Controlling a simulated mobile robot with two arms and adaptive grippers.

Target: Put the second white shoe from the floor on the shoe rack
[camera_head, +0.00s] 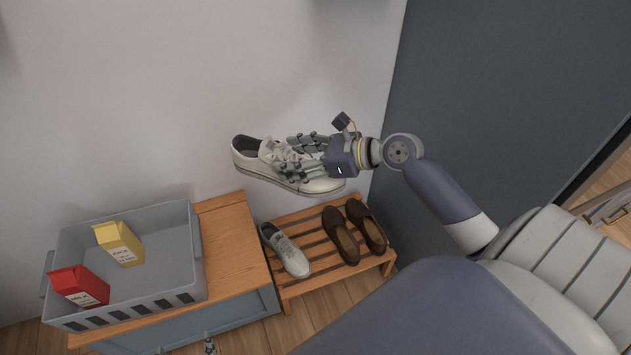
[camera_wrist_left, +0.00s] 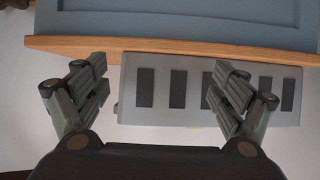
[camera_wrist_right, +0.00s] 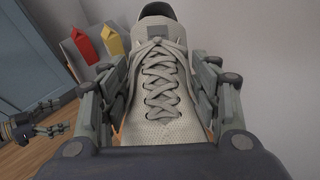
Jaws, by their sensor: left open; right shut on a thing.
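My right gripper (camera_head: 303,157) is shut on a white shoe (camera_head: 252,158) and holds it in the air above the shoe rack. In the right wrist view the shoe (camera_wrist_right: 160,85) sits between both fingers (camera_wrist_right: 165,95), laces toward the camera. The wooden slatted shoe rack (camera_head: 317,265) stands on the floor below. Another white shoe (camera_head: 287,251) rests on the rack's left part, and a pair of brown shoes (camera_head: 341,236) rests on its right part. My left gripper (camera_wrist_left: 158,95) is open and empty, facing the cabinet edge and the grey crate; only a tip of it shows low in the head view.
A cabinet with a wooden top (camera_head: 234,230) stands left of the rack. A grey crate (camera_head: 185,250) on it holds a red carton (camera_head: 80,287) and a yellow carton (camera_head: 119,243). A white wall is behind; a dark panel (camera_head: 470,90) rises at right.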

